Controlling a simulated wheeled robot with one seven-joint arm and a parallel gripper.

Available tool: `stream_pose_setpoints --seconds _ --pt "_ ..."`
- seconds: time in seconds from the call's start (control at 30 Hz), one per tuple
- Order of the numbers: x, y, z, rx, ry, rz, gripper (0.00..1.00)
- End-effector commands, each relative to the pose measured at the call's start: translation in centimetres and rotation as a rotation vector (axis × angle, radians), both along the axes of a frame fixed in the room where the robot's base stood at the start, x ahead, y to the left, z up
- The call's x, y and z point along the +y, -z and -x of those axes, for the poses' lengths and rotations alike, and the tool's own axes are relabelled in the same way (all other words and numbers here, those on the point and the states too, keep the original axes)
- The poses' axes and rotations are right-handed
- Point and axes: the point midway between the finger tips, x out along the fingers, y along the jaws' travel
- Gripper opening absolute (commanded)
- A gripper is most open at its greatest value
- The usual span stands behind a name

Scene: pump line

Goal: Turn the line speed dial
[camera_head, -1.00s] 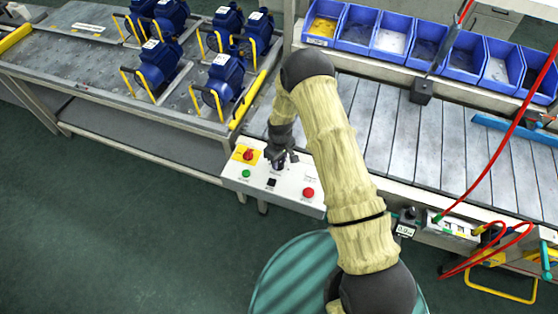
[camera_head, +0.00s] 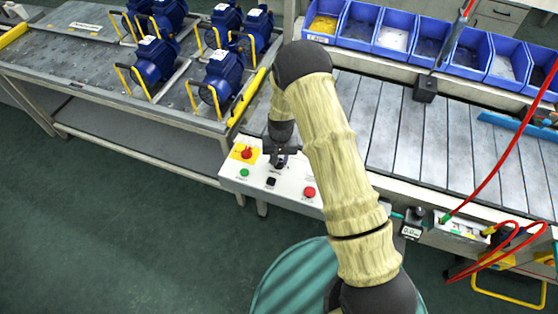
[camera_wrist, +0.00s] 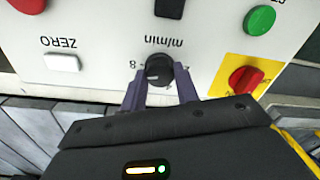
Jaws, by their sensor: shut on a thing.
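The line speed dial (camera_wrist: 159,70) is a round black knob with a pale pointer mark. It sits on the white control panel (camera_wrist: 100,30) below the "m/min" label in the wrist view, with an "8" at its left. My gripper (camera_wrist: 160,84) is shut on the dial, one purple-grey finger on each side. In the head view my gripper (camera_head: 278,163) is over the panel's upper middle and hides the dial.
A red rotary switch on a yellow plate (camera_wrist: 246,78), a green button (camera_wrist: 260,20), a white ZERO button (camera_wrist: 61,62) and a red button (camera_head: 309,192) are close by. Blue pumps (camera_head: 157,60) stand on the left bench; the slatted conveyor (camera_head: 440,130) lies right.

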Motion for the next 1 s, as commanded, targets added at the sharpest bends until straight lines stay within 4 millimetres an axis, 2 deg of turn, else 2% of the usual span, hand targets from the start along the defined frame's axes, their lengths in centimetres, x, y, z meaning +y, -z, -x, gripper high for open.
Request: stream_pose_setpoints --seconds 0.4,0.87,0.9,1.0 --pt "0.02 -0.04 -0.04 -0.002 0.205 0.0 0.08" --pt "0.01 -0.09 -0.06 -0.002 0.225 -0.001 0.08" --pt "0.01 -0.09 -0.06 -0.002 0.225 -0.001 0.34" --pt "0.01 -0.08 -0.05 -0.002 0.224 -0.001 0.52"
